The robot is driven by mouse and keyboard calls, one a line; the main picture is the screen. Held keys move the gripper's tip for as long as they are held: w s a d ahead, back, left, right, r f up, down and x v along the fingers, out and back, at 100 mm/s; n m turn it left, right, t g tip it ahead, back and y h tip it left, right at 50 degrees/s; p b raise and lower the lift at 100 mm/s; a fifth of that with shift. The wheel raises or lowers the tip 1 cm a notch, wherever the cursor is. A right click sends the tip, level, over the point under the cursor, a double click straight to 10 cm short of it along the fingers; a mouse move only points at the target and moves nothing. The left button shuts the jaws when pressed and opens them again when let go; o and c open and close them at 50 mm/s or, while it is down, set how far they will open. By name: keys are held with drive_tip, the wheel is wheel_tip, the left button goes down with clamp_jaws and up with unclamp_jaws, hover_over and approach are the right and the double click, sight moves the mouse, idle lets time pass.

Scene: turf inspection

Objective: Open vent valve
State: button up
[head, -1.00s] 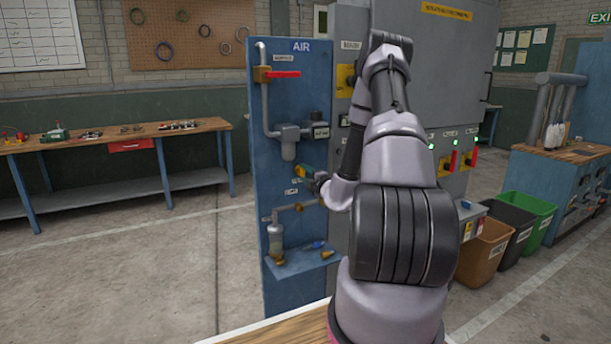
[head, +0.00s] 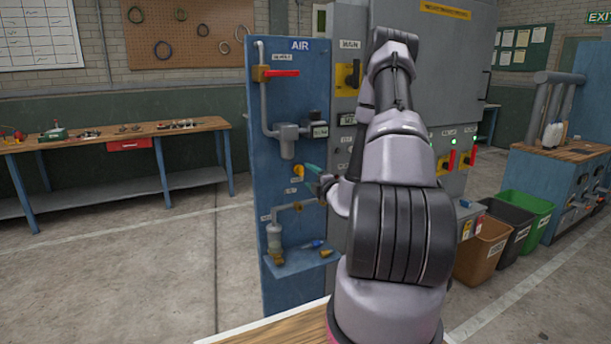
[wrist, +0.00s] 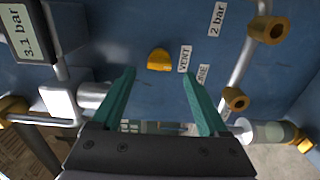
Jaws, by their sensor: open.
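The vent valve is a small yellow knob (head: 298,171) on the blue AIR panel (head: 282,110). In the wrist view the knob (wrist: 159,60) shows close to a white VENT label (wrist: 185,58). My gripper (wrist: 158,72) has its two green fingers spread, with the knob ahead of them, roughly centred between the tips. In the head view my gripper (head: 311,176) is just right of the knob and apart from it, with nothing held. My arm hides part of the panel's right side.
A red-handled valve (head: 280,73) is higher on the panel. A gauge reading 3.1 bar (wrist: 30,33) and brass fittings (wrist: 268,30) surround the knob. A small shelf (head: 300,262) holds loose parts below. Grey cabinet (head: 437,60) stands right.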

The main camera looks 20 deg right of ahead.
drive_tip(key=s, duration=0.6)
drive_tip(key=shift+s, duration=0.3)
drive_tip(key=shift+d, duration=0.1)
drive_tip(key=a+r+n+g+y, duration=0.3)
drive_tip(key=a+r+n+y, duration=0.7)
drive_tip(key=a+r+n, duration=0.3)
drive_tip(key=s+a+r+n+g+y, duration=0.3)
drive_tip(key=s+a+r+n+g, duration=0.2)
drive_tip(key=s+a+n+g, duration=0.75)
drive_tip(key=s+r+n+h, duration=0.2)
drive_tip(key=s+n+h, duration=0.55)
drive_tip(key=n, duration=0.75)
drive_tip(key=s+d+r+n+t+h, duration=0.4)
drive_tip(key=d+r+n, duration=0.2)
drive_tip(key=n, duration=0.3)
drive_tip(key=shift+s+d+r+t, duration=0.3)
drive_tip(key=shift+d+r+t, duration=0.05)
drive_tip(key=shift+r, duration=0.55)
